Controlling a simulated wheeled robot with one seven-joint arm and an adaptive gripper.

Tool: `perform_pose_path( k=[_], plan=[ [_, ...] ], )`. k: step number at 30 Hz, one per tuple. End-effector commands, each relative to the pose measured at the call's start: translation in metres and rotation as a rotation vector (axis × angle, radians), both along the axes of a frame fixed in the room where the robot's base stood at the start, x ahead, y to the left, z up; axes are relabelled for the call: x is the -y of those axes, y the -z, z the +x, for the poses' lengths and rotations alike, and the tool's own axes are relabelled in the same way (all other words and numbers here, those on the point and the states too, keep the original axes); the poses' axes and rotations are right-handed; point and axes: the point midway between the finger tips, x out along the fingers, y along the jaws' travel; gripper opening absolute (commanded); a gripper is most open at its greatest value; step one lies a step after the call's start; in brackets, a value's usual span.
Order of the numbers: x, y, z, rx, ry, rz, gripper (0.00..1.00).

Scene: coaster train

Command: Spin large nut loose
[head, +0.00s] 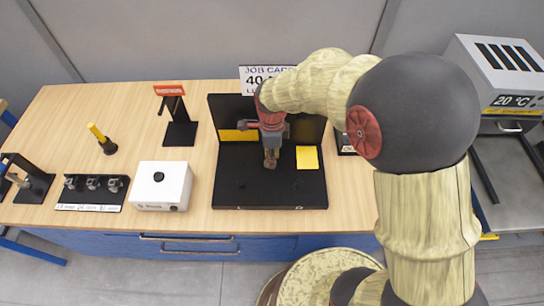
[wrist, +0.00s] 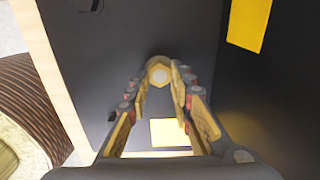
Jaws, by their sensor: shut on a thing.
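The large nut (wrist: 158,73) shows in the wrist view as a brassy hexagonal piece with a pale round centre. My gripper (wrist: 158,84) has one finger on each side of it, with the fingertips closed against its sides. In the head view my gripper (head: 270,160) points down over the black base of a fixture (head: 255,192), in front of its upright back panel. The nut is hidden by my gripper in the head view. The wrist view does not show whether the nut has turned.
A yellow square (head: 307,158) lies on the fixture base right of my gripper. A white box (head: 161,185) with a black knob and a rack of several black pieces (head: 92,190) stand to the left. A black stand (head: 179,128) is behind. A job card sign (head: 262,78) rises behind the fixture.

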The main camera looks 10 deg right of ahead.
Motion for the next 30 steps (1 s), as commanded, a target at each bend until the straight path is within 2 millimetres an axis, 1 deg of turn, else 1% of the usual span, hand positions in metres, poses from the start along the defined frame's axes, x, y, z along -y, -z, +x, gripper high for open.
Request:
perform_pose_path(
  k=[8,14,20,30],
  plan=[
    [0.0001,-0.0002,0.0000,0.000,-0.013,0.000,0.00],
    [0.0001,-0.0007,0.0002,-0.002,-0.083,-0.001,0.00],
    [0.0002,-0.0015,0.0011,-0.002,-0.226,-0.001,0.00],
    [-0.0003,-0.0017,0.0034,-0.001,-0.545,0.000,0.00]
  ],
)
